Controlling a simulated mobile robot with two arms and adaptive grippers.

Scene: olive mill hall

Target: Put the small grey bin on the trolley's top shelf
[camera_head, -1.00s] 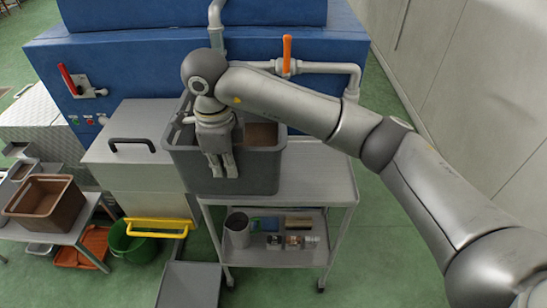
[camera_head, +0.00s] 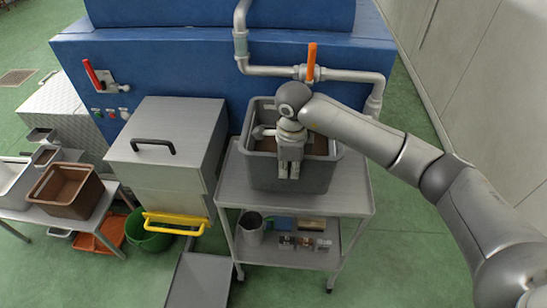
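The small grey bin (camera_head: 262,172), open-topped with something brown inside, stands at the trolley's top shelf (camera_head: 350,193). The bin is upright, with shelf surface visible in front and to its right. Whether its base touches the shelf is hard to tell from above. My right gripper (camera_head: 288,171) points down at the bin's near wall, its fingers close together there. It appears shut on this wall; the exact contact is hidden. My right arm comes in from the right and passes over the bin's right rim. My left gripper is not in view.
The trolley's lower shelf holds a grey mug (camera_head: 250,232) and several small items. A blue machine (camera_head: 190,65) with a pipe and orange lever (camera_head: 311,62) stands behind. Left are a grey cabinet (camera_head: 165,130), a green bucket (camera_head: 148,237) and a brown crate (camera_head: 66,192) on a bench.

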